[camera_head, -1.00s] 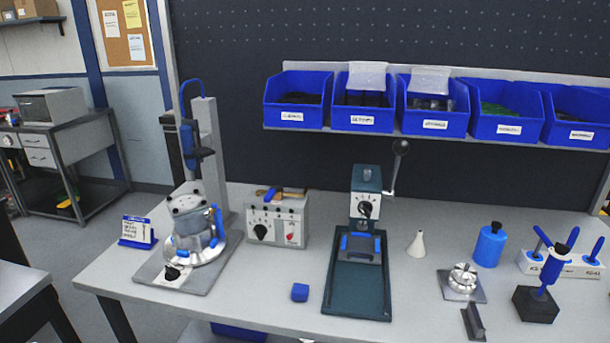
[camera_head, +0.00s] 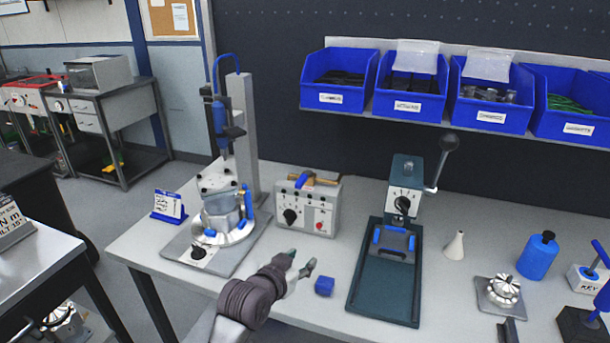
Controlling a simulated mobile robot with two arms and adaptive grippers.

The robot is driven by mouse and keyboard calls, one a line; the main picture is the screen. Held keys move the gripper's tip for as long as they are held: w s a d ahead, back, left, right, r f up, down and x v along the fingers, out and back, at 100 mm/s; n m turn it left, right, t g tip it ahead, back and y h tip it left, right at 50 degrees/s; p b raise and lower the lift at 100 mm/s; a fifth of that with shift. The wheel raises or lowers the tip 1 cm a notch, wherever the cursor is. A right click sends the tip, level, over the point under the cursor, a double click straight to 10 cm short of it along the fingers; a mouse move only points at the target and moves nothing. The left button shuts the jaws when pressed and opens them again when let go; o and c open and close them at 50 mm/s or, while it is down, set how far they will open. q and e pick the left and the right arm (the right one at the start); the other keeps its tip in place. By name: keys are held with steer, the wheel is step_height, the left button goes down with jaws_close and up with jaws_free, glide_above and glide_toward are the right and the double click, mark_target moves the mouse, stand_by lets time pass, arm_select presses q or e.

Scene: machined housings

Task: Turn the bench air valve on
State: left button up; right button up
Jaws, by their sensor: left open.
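The air valve, a brass fitting with a blue lever (camera_head: 300,181), sits on top of a grey control box (camera_head: 307,206) on the bench. The box has a black knob and a red button on its front. The lever lies slantwise over the brass body; its exact angle is hard to tell. My left gripper (camera_head: 303,262) is open and empty, over the bench in front of the box and apart from the valve. My right gripper is not in view.
A fixture with a metal housing (camera_head: 224,213) and a tall column stands left of the box. A blue block (camera_head: 324,287) lies just right of my gripper. A dark green press (camera_head: 387,272) stands further right. Blue bins (camera_head: 412,107) hang behind.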

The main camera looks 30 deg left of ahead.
mark_target(305, 174)
arm_select(q)
steer(key=w+a+r+n+t+y, duration=0.35)
steer(key=w+a+r, duration=0.25)
steer(key=a+r, duration=0.3)
steer(key=shift+m+h, duration=0.25)
steer(key=shift+m, duration=0.2)
steer(key=x, duration=0.4)
steer(key=d+p+x, duration=0.1)
steer(key=x, duration=0.3)
steer(key=r+x, duration=0.1)
steer(key=x, duration=0.3)
steer(key=shift+w+d+r+p, duration=0.1)
steer(key=shift+w+d+p, duration=0.1)
steer(key=shift+p, duration=0.15)
steer(key=shift+w+a, duration=0.25)
steer(key=shift+w, duration=0.45)
steer(key=shift+c, duration=0.2)
jaws_close()
